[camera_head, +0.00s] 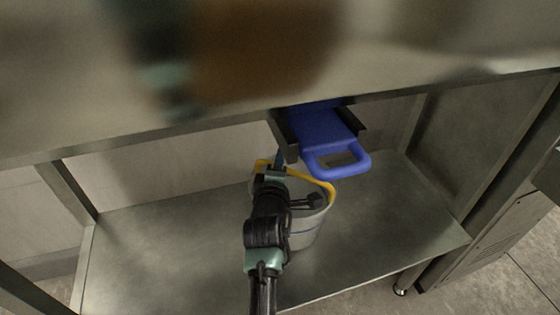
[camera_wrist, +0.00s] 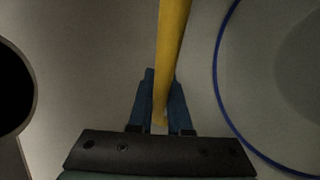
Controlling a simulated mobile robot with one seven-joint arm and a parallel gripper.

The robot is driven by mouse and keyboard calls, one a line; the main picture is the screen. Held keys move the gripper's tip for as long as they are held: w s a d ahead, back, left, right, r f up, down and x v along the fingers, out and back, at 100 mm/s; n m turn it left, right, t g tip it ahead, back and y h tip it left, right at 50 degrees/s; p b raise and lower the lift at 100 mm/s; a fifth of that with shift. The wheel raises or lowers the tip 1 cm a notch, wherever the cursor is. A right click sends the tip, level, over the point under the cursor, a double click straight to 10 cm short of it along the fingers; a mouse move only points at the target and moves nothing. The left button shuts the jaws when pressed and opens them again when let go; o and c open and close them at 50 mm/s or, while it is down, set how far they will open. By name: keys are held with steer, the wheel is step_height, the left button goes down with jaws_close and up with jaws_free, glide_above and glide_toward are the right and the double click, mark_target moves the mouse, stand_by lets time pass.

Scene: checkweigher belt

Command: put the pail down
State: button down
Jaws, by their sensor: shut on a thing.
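The pale grey pail (camera_head: 306,232) has a thin blue line around it and a yellow handle (camera_head: 322,184). It is under the worktop, over the lower steel shelf, partly hidden behind my arm. I cannot tell whether its base touches the shelf. My gripper (camera_head: 280,160) is at the handle's upper left part. In the wrist view, the yellow handle (camera_wrist: 172,45) runs between the blue fingers of my gripper (camera_wrist: 159,100), which are shut on it. A blue ring of the pail (camera_wrist: 218,75) shows at the right there.
A blue board with a loop grip (camera_head: 325,138) sits in dark rails under the worktop (camera_head: 420,60), close above the pail. The lower shelf (camera_head: 165,255) is bare to the left and right. Table legs (camera_head: 72,190) and a steel cabinet (camera_head: 495,225) flank it.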

steer(key=shift+f, duration=0.1)
steer(key=c, duration=0.8)
jaws_free()
steer(key=shift+c, duration=0.2)
steer(key=s+p, duration=0.1)
steer(key=s, duration=0.3)
steer(key=s+r+p, duration=0.1)
steer(key=s, duration=0.3)
steer(key=s+a+r+p, duration=0.1)
steer(key=s, duration=0.2)
steer(key=shift+s+a+r, duration=0.1)
steer(key=shift+s+r, duration=0.1)
steer(key=shift+s, duration=0.2)
